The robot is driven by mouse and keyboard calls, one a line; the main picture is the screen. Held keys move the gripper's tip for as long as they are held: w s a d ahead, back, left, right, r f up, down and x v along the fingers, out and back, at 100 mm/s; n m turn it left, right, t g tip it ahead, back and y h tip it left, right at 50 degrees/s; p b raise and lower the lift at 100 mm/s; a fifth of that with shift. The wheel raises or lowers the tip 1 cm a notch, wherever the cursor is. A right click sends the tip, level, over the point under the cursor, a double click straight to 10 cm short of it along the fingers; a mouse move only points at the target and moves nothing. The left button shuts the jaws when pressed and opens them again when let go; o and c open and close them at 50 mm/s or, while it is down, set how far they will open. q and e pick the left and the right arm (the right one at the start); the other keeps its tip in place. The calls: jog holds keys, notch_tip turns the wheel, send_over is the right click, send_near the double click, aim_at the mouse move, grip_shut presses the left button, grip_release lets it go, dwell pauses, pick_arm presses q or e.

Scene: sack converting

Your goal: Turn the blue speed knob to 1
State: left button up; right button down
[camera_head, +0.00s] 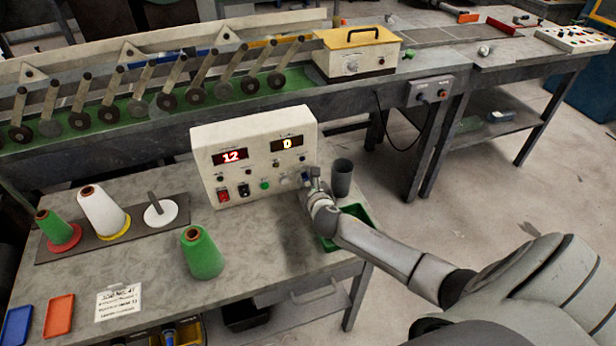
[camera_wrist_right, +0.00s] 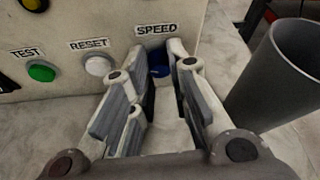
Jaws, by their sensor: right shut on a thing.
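The blue speed knob (camera_wrist_right: 159,71) sits under the SPEED label on the front of the white control box (camera_head: 208,168). My right gripper (camera_head: 307,180) is at the lower right of the box front. In the right wrist view its two fingers (camera_wrist_right: 160,62) are shut on the knob, one on each side. The fingers hide most of the knob, and its pointer or scale marks do not show. The box has a left display (camera_head: 230,156) with red digits reading 12 and a right display (camera_head: 288,144) with a yellow character like 0. My left gripper is not in view.
A white reset button (camera_wrist_right: 98,66) and a green test button (camera_wrist_right: 41,71) are left of the knob. A dark grey cup (camera_head: 342,180) stands close right of my gripper, above a green tray (camera_head: 362,213). A green cone (camera_head: 201,254) stands on the table to the left.

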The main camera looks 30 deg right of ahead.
jog(key=shift+w+a+r+n+h+p, duration=0.1)
jog(key=shift+n+h+p, duration=0.3)
jog(key=shift+n+p, duration=0.1)
jog(key=shift+a+r+n+h+p, duration=0.1)
jog(key=shift+n+h+p, duration=0.3)
jog(key=shift+n, duration=0.1)
jog(key=n, duration=0.1)
jog(key=n+h+p, duration=0.1)
jog(key=shift+a+f+n, duration=0.1)
jog(key=shift+f+n, duration=0.1)
jog(key=shift+n, duration=0.1)
jog(key=shift+w+f+n+h+p, duration=0.15)
jog(key=shift+n+h+p, duration=0.35)
jog(key=shift+n+h, duration=0.4)
jog(key=shift+a+f+n+t+h, duration=0.15)
jog(key=shift+n+t+h, duration=0.35)
jog(key=shift+n, duration=0.8)
jog(key=c, duration=1.3)
grip_release()
jog(key=shift+c, duration=0.2)
jog(key=shift+f, duration=0.1)
